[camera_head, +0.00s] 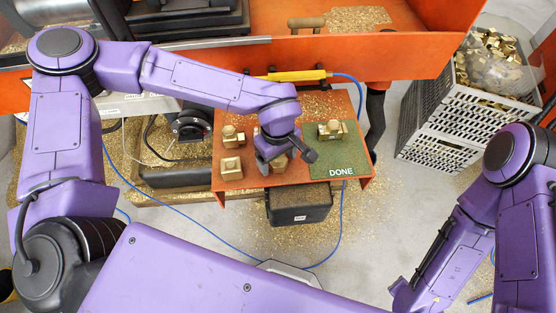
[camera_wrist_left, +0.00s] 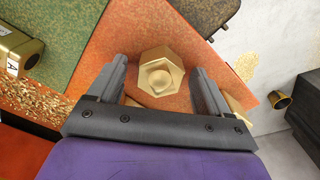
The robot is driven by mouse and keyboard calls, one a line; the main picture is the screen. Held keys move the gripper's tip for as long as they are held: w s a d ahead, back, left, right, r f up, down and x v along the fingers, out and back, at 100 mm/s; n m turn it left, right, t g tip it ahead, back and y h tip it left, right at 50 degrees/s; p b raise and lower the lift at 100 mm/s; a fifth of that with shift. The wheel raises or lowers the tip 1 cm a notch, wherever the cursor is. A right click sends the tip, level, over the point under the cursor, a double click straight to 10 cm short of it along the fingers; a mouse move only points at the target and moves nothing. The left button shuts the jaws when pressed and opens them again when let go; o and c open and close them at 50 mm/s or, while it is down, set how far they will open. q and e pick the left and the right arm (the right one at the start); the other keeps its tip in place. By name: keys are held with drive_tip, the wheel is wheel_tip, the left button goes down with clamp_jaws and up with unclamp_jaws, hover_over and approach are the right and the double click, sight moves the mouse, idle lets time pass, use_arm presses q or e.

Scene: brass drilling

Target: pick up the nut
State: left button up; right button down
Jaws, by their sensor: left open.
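A brass hexagonal nut with a round boss in its middle (camera_wrist_left: 160,76) shows in the left wrist view on an orange-red surface. My left gripper (camera_wrist_left: 160,72) is open, with one finger on each side of the nut and gaps beside it. In the head view the left gripper (camera_head: 284,152) is over the middle of the orange table (camera_head: 300,106), partly covering a brass part (camera_head: 278,165). Other brass parts stand at the table's left, at the back (camera_head: 232,136) and the front (camera_head: 231,168). My right gripper is not visible.
A green mat marked DONE (camera_head: 352,155) covers the table's right side and bears a brass part (camera_head: 331,130). A yellow tool (camera_head: 295,76) with a blue hose lies behind. A black box (camera_head: 300,204) is at the front edge. A crate of brass pieces (camera_head: 448,110) stands right.

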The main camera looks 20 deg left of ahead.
use_arm(q)
drive_tip(key=c, duration=1.5)
drive_tip(key=shift+o, duration=0.2)
